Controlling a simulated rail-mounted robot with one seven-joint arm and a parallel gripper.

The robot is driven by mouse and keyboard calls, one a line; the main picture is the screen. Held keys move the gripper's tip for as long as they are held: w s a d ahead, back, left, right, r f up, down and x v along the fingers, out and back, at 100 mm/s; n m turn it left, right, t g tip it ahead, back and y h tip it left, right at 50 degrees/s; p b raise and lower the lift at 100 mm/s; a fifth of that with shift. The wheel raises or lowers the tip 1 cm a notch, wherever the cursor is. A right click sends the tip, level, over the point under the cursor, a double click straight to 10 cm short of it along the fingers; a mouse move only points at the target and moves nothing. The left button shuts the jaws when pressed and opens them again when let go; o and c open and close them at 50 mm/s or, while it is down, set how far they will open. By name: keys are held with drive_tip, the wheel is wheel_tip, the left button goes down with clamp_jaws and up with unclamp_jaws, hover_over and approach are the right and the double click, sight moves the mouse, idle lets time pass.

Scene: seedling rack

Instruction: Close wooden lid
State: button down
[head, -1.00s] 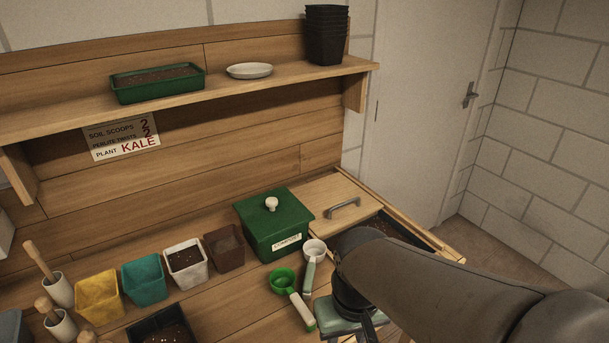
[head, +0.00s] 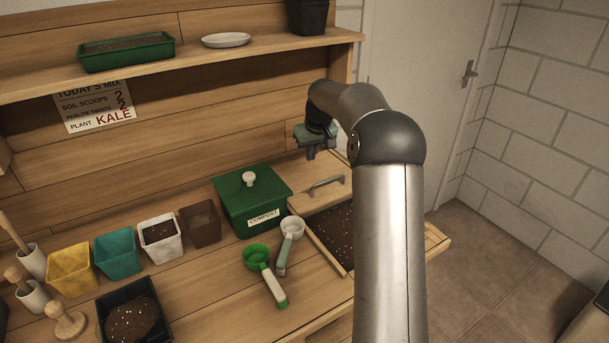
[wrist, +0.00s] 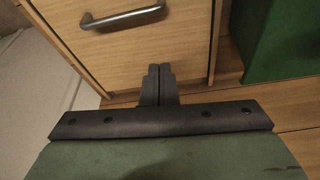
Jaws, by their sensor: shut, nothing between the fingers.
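The wooden lid (head: 310,176) is a flat light-wood panel with a grey bar handle (head: 326,186). It covers the back part of a soil bin in the bench; dark soil (head: 340,230) shows uncovered in front of it. My gripper (head: 311,156) is shut and empty, at the lid's back end behind the handle. In the wrist view the shut fingertips (wrist: 159,70) appear at the near edge of the lid (wrist: 155,55), with the handle (wrist: 122,17) beyond them. I cannot tell whether they touch the lid.
A green compost box (head: 250,203) stands just left of the lid. A white scoop (head: 291,230) and a green scoop (head: 258,258) lie in front of the box. The shelf (head: 190,67) runs along the back, above and left of my gripper.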

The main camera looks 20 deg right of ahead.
drive_tip(key=p, duration=0.2)
approach(309, 188)
drive_tip(key=w+f, duration=0.4)
drive_tip(key=shift+w+a+f, duration=0.15)
drive_tip(key=shift+w+f, duration=0.15)
drive_tip(key=shift+w, duration=0.05)
drive_tip(key=s, duration=0.1)
drive_tip(key=s+r, duration=0.1)
drive_tip(key=s, duration=0.1)
drive_tip(key=shift+s, duration=0.15)
drive_tip(key=shift+s+f, duration=0.15)
drive_tip(key=shift+s, duration=0.2)
